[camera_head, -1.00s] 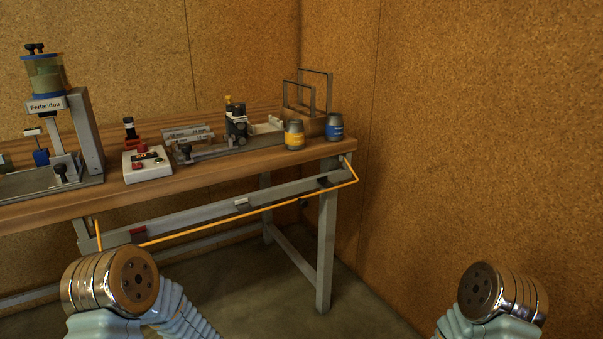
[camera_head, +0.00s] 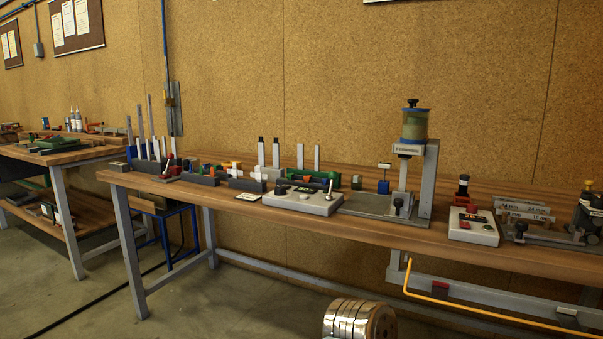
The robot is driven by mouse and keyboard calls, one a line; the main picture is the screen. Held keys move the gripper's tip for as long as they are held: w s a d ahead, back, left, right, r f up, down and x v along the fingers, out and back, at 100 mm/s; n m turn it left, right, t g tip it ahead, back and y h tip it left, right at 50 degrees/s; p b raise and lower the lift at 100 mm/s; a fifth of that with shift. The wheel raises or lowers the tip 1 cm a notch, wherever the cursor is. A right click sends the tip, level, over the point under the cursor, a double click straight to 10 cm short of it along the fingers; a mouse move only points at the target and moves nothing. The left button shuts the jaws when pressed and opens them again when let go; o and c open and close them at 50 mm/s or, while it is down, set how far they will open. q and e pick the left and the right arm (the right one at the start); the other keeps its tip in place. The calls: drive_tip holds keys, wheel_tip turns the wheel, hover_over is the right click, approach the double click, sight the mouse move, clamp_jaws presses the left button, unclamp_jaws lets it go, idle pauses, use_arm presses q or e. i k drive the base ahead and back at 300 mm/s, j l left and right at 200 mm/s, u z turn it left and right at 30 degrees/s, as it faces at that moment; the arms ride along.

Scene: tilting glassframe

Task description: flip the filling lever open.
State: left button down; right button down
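The filling stand (camera_head: 432,175) is a grey upright on the wooden bench, right of the picture's middle. It carries a yellow-green tank (camera_head: 415,126) with a black knob on top. Below the tank are a white name label and a small dark fitting. A grey control box (camera_head: 300,199) left of the stand has a thin upright lever (camera_head: 329,190) and a dark knob. I cannot tell which part is the filling lever. Neither gripper shows; only a metal joint of my arm is at the bottom edge, well short of the bench.
The long wooden bench (camera_head: 240,223) has grey legs and an orange rail (camera_head: 480,315) in front at right. A red-and-white button box (camera_head: 473,226) is right of the stand. Several blocks and upright bars stand at left. The floor at front left is clear, apart from a cable.

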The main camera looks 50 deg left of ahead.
sight(333, 175)
drive_tip(key=u, duration=1.5)
drive_tip(key=j+z, duration=0.15)
drive_tip(key=z, duration=0.3)
drive_tip(key=i+j+z, duration=0.1)
drive_tip(key=z, duration=0.35)
drive_tip(key=j+z, duration=0.25)
drive_tip(key=z, duration=0.2)
drive_tip(key=j+z, duration=0.15)
drive_tip(key=z, duration=0.3)
drive_tip(key=k+j+z, duration=0.15)
drive_tip(key=j, duration=0.3)
drive_tip(key=k+j+z, duration=0.15)
drive_tip(key=j, duration=0.25)
drive_tip(key=k+j+z, duration=0.15)
drive_tip(key=j, duration=0.25)
drive_tip(key=k+j+z, duration=0.15)
drive_tip(key=j, duration=0.25)
drive_tip(key=k, duration=0.1)
